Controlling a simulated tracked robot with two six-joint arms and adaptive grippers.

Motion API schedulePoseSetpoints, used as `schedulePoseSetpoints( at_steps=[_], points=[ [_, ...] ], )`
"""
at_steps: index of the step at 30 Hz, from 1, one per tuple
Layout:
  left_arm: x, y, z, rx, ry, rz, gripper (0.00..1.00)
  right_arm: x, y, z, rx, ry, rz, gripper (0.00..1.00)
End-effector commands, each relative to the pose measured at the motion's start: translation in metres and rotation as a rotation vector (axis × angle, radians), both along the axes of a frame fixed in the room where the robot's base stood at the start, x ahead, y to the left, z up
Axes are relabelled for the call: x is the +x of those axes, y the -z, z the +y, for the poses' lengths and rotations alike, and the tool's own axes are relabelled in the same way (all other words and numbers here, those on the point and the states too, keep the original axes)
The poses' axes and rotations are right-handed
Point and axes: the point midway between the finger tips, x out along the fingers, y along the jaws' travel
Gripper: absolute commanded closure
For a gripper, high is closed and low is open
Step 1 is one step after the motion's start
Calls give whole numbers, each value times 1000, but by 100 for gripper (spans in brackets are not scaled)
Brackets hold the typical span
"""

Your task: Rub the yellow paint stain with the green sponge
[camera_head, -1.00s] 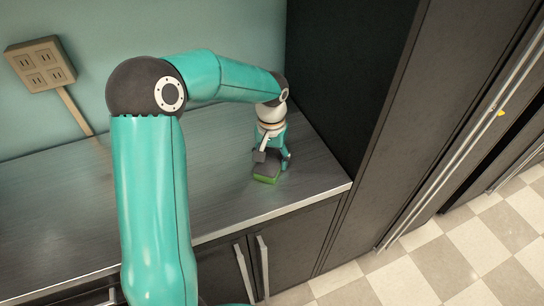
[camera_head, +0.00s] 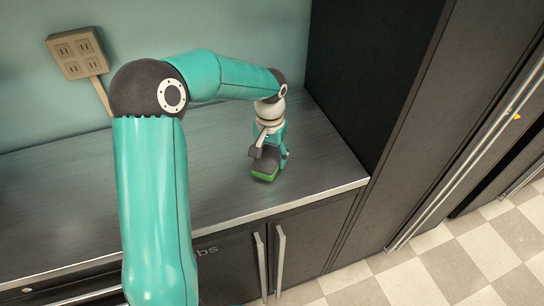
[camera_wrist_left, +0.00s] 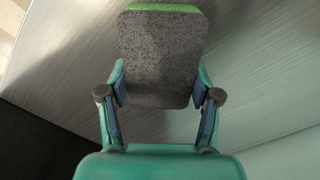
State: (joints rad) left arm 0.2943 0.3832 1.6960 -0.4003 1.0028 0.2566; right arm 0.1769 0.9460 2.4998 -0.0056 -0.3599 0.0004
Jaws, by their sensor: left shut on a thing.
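The green sponge (camera_head: 265,175) has a dark grey rough face; in the wrist view that grey face (camera_wrist_left: 163,55) fills the space between the fingers, with a green edge at the top. My left gripper (camera_head: 269,156) points down over the counter and is shut on the sponge; its fingers also show in the wrist view (camera_wrist_left: 160,82). Whether the sponge touches the counter is hard to tell. A small yellow spot, the paint stain (camera_head: 517,117), shows on the tall dark cabinet front at the far right, well away from the sponge. My right gripper is out of view.
The grey counter (camera_head: 225,195) is bare around the sponge. A tall dark panel (camera_head: 365,70) closes its right end. Drawers and doors with metal handles (camera_head: 280,260) lie below its front edge. A socket box (camera_head: 77,52) is on the wall. Checkered floor (camera_head: 460,260) lies right.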

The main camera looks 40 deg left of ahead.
Motion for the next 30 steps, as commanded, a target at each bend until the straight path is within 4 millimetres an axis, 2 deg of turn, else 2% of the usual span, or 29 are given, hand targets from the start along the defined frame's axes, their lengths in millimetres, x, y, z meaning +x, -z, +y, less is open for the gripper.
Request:
schedulePoseSetpoints(
  at_steps=[1, 18, 30],
  points=[
    [0, -15, 1, 1, -2, -7, 75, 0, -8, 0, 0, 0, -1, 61],
    [-1, -65, 3, 1, -6, -6, 75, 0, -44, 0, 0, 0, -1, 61],
    [-1, -69, 3, 1, -6, -6, 75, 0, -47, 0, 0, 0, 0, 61]
  ],
)
